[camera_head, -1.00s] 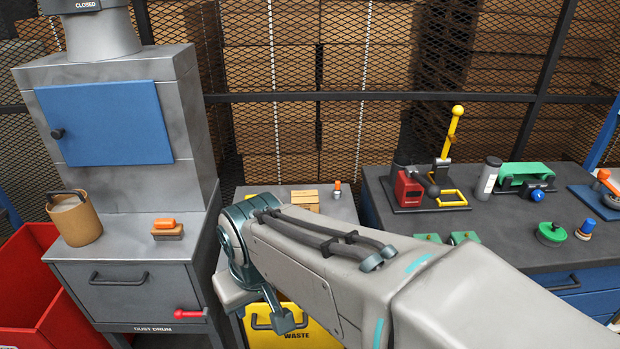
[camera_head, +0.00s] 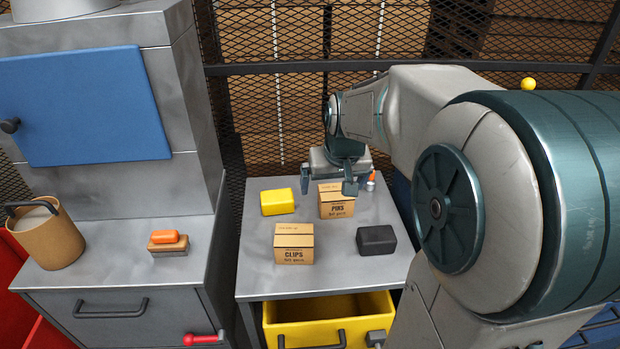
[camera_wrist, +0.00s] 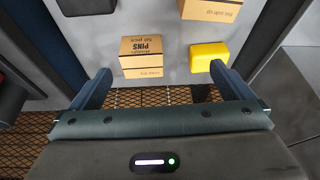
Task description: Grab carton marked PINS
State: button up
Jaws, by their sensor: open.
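The carton marked PINS (camera_head: 337,203) is a small cardboard box upright on the grey table at the back middle in the head view. In the wrist view the PINS carton (camera_wrist: 141,57) lies ahead of my gripper, between the lines of its two fingers, upside down in that picture. My gripper (camera_head: 338,183) is just behind and above the carton in the head view, with one finger overlapping its top right. In the wrist view my gripper (camera_wrist: 160,80) is open and its fingers are spread with nothing between them. I cannot tell whether a finger touches the carton.
A CLIPS carton (camera_head: 294,244), a yellow block (camera_head: 277,202) and a dark block (camera_head: 376,240) stand around it on the grey table (camera_head: 258,281). A yellow drawer (camera_head: 300,309) is open below. An orange-topped item (camera_head: 371,181) stands at the right.

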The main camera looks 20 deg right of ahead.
jog(key=b, duration=0.2)
send_near(336, 192)
jog(key=shift+m+h, duration=0.3)
jog(key=x, duration=0.7)
jog(key=shift+a+f, duration=0.1)
jog(key=shift+a, duration=0.15)
jog(key=shift+t, duration=0.3)
jog(key=shift+s+x, duration=0.2)
jog(key=shift+x, duration=3.05)
jog(key=c, duration=1.1)
